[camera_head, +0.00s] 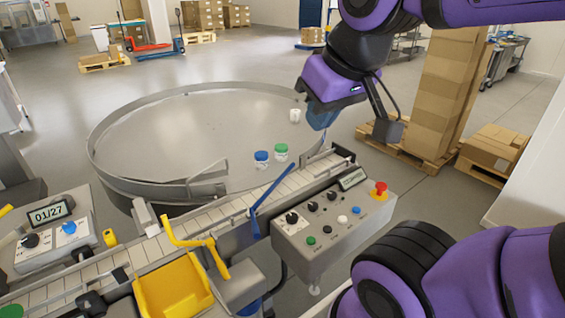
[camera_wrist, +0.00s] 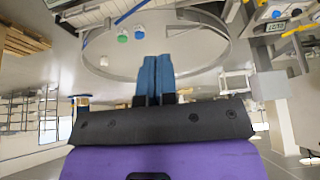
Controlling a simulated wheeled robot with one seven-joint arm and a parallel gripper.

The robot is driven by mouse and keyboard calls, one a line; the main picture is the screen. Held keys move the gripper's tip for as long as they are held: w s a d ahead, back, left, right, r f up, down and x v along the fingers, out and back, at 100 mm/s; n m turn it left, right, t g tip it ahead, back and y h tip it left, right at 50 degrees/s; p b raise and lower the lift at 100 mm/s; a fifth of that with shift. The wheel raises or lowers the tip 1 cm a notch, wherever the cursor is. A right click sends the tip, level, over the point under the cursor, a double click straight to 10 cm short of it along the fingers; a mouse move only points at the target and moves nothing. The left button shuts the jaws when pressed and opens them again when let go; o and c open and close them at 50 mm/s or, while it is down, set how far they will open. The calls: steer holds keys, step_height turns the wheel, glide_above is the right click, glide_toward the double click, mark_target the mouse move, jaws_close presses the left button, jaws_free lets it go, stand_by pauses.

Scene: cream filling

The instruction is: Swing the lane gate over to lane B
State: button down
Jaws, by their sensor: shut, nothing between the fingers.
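A slim blue bar (camera_head: 268,203) stands out at an angle across the conveyor (camera_head: 225,212) beside the control box; it looks like the lane gate. Its lower end is near the belt's front rail. It also shows as a thin blue line at the top of the wrist view (camera_wrist: 131,12). No lane lettering is readable. My gripper (camera_head: 322,118) is above the right side of the round table, up and to the right of the bar and apart from it. Its blue fingers (camera_wrist: 157,78) are together and empty in the wrist view.
The round steel table (camera_head: 190,130) carries blue-lidded (camera_head: 261,158), green-lidded (camera_head: 281,152) and white (camera_head: 295,115) jars. The control box (camera_head: 330,222) has a red stop button (camera_head: 381,189). A yellow bent rail (camera_head: 190,240) and yellow bin (camera_head: 173,290) stand left of the bar.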

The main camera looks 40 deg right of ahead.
steer(key=w+d+f+m+g, duration=0.2)
steer(key=w+d+m, duration=0.1)
steer(key=w+m, duration=0.6)
steer(key=w+d+f+m+g, duration=0.25)
steer(key=w+m, duration=0.35)
steer(key=w, duration=0.6)
steer(key=w+d+f+m+g, duration=0.2)
steer(key=w+d+f+m, duration=0.2)
steer(key=w+f+m, duration=0.4)
steer(key=w+d+f+m+g+h, duration=0.1)
steer(key=w+d+f+m, duration=0.4)
steer(key=f, duration=0.8)
steer(key=w+m+g, duration=0.1)
steer(key=w+m, duration=0.1)
steer(key=w, duration=0.1)
steer(key=shift+w+m+h, duration=0.2)
steer(key=shift+m+h, duration=0.1)
steer(key=shift+m, duration=0.1)
steer(key=x, duration=1)
